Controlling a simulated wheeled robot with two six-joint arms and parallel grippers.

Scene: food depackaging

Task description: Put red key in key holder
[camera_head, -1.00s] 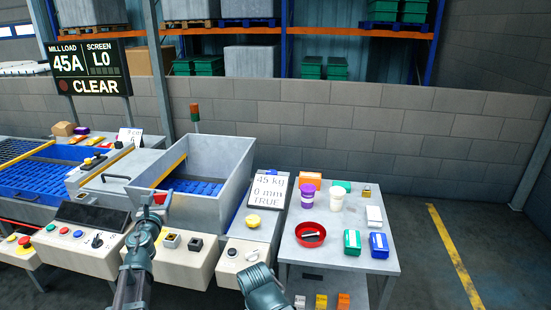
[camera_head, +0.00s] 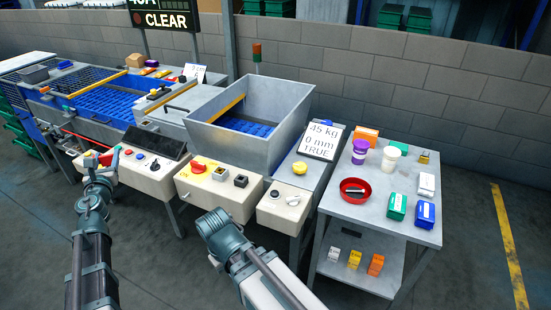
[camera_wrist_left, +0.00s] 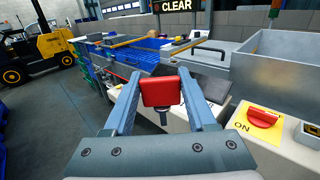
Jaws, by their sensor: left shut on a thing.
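In the left wrist view the left gripper (camera_wrist_left: 162,88) is shut on the red key (camera_wrist_left: 161,92), whose flat red head sits between the fingertips. In the head view the red key is small and hard to separate from the panel. Two small square holders stand on the panel to the right, a light one (camera_head: 220,174) and a dark one (camera_head: 241,181). I cannot tell which is the key holder. My right gripper is not in view, only part of the right arm.
A yellow plate with a red switch (camera_head: 198,168) lies left of the square holders; it also shows in the wrist view (camera_wrist_left: 263,118). The grey hopper (camera_head: 270,120) rises behind. A side table (camera_head: 345,208) at right holds a red bowl (camera_head: 355,190) and several boxes.

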